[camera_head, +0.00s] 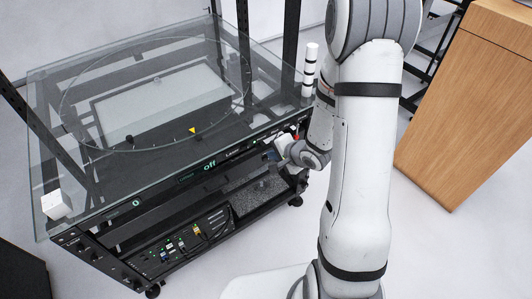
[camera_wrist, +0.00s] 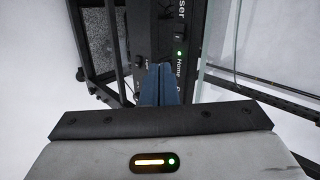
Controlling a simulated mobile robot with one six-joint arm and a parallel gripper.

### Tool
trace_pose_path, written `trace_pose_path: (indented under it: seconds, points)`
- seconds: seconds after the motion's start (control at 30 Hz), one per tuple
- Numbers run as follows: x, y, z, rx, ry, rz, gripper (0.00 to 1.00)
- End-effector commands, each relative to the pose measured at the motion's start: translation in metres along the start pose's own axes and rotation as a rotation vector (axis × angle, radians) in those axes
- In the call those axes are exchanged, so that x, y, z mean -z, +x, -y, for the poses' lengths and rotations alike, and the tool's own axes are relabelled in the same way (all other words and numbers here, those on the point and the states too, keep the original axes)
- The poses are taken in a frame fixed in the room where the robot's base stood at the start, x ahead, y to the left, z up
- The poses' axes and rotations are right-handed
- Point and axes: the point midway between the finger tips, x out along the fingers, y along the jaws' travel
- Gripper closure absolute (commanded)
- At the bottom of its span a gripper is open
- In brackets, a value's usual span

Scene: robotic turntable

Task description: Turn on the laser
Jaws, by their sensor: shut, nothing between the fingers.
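The turntable cart has a glass top (camera_head: 110,62) and a black front panel (camera_head: 160,185). A small display (camera_head: 210,165) on the panel reads "off" in green, beside a label that looks like "Laser" (camera_head: 232,153). My gripper (camera_head: 271,155) is at the right part of this panel. In the wrist view its blue fingers (camera_wrist: 160,72) are shut together, with nothing between them, over or against the panel; contact cannot be told. A black switch (camera_wrist: 178,33) and a green light (camera_wrist: 179,53) by the word "Home" are just beyond the fingertips. The end of a word, "ser", shows further up.
A white cylinder with black bands (camera_head: 310,68) stands at the cart's right corner. A white block (camera_head: 57,205) sits at the left corner. A lower shelf holds a box with cables (camera_head: 185,240). A wooden cabinet (camera_head: 470,100) stands at right. The floor in front is clear.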

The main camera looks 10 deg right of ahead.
Motion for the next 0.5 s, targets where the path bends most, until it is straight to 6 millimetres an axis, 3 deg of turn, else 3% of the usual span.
trace_pose_path:
  seconds: [0.5]
  points:
    - [0.0007,-0.0098,0.0006,-0.003,-0.007,-0.005,1.00]
